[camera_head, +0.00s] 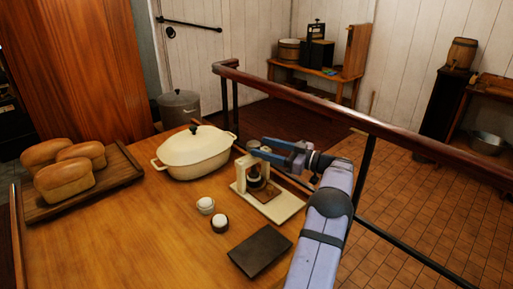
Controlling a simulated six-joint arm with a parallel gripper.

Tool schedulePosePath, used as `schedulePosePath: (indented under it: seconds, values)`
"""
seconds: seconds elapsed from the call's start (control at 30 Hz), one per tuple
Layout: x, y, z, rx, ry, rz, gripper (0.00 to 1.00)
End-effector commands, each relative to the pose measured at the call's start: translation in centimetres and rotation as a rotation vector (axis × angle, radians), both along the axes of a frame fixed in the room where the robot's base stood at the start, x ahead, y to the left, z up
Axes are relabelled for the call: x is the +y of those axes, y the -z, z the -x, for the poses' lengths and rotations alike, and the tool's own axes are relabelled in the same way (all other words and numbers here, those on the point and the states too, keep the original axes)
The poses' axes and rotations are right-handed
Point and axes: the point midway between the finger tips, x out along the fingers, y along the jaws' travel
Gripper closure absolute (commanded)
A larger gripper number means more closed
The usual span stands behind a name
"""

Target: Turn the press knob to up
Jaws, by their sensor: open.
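The press (289,207) has a cream frame and a flat cream base. It stands on the wooden table near the railing side, with dark and brown round parts inside its frame. My gripper (257,150) is at the top of the press, coming in from the right with its fingers pointing left. Its blue-grey jaws are open, one behind the other in this view. A small pale piece shows by the fingertips; I cannot tell whether it is the knob or whether the fingers touch it. The knob's direction is hidden or too small to tell.
A cream lidded pot (195,158) stands left of the press. Two small cups with white tops (205,205) (220,225) and a dark flat slab (260,251) lie in front. Bread loaves sit on a wooden tray (122,178) at left. A railing (330,111) runs behind the press.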

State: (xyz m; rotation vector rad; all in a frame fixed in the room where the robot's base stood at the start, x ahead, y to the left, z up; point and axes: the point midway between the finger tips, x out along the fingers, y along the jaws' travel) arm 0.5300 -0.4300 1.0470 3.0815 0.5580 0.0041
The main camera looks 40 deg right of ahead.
Motion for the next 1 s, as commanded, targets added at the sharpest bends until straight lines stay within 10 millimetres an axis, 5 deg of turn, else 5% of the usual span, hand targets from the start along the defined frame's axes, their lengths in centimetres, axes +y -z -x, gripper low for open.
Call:
schedulePosePath:
  seconds: [0.1,0.47,0.8,1.0]
  values:
    - [-2.3,-1.3,2.3,-0.018,0.060,0.038,0.45]
    - [-5.7,-6.7,6.0,-0.127,0.305,0.144,0.45]
    - [0.3,-4.2,-0.6,-0.119,0.369,0.095,0.45]
    - [1.8,-1.3,-1.2,-0.048,0.391,0.044,0.45]
